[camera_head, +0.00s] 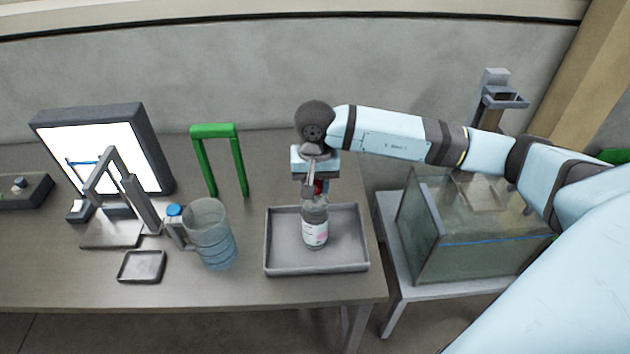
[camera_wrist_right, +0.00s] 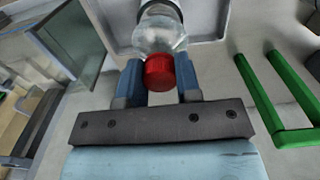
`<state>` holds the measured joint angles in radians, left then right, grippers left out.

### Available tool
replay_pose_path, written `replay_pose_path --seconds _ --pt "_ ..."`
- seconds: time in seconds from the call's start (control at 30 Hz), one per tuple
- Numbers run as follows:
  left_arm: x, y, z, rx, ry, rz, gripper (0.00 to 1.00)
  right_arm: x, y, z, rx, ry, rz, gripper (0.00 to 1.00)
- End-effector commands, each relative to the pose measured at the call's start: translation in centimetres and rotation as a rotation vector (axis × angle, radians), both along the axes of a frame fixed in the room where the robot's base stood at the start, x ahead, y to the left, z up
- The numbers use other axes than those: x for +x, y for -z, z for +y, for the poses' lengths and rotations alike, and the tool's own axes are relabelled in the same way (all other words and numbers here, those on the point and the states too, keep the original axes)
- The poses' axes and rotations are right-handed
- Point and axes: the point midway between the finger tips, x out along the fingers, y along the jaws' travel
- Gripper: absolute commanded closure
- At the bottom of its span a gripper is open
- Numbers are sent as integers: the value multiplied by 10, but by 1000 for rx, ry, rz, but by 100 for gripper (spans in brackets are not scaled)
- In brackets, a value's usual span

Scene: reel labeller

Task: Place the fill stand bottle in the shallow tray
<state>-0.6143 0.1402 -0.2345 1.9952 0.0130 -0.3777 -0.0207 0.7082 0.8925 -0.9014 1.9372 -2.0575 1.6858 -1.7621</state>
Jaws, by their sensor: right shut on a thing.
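The bottle (camera_head: 315,232) is clear with a red cap and a white and pink label. It is upright over the grey shallow tray (camera_head: 275,240) near the right end of the table. I cannot tell whether its base touches the tray floor. My right gripper (camera_head: 316,186) points down from above and is shut on the bottle at its capped top. In the right wrist view, the red cap (camera_wrist_right: 159,72) sits between the blue fingers of the right gripper (camera_wrist_right: 160,85), with the clear bottle (camera_wrist_right: 160,35) beyond. My left gripper is not in view.
A clear jug (camera_head: 210,235) with a blue cap stands left of the tray. A glass tank (camera_head: 475,225) stands right of the table.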

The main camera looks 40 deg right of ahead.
Motion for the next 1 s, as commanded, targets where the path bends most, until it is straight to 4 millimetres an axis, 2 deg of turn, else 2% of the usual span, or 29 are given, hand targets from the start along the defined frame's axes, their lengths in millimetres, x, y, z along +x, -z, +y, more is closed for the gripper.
replay_pose_path --seconds 0.33,0.37,0.43,0.47,0.83,1.0 --pt "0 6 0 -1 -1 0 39 1 3 0 0 1 -4 100" --pt "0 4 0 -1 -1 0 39 1 2 0 0 1 -2 62" --pt "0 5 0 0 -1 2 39 1 2 0 -1 1 -2 46" --pt "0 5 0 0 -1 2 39 1 2 0 -1 1 -2 43" --pt "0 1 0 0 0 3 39 1 -4 0 -1 1 -3 43" --pt "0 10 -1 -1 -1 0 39 2 -32 -1 -2 0 -8 43"
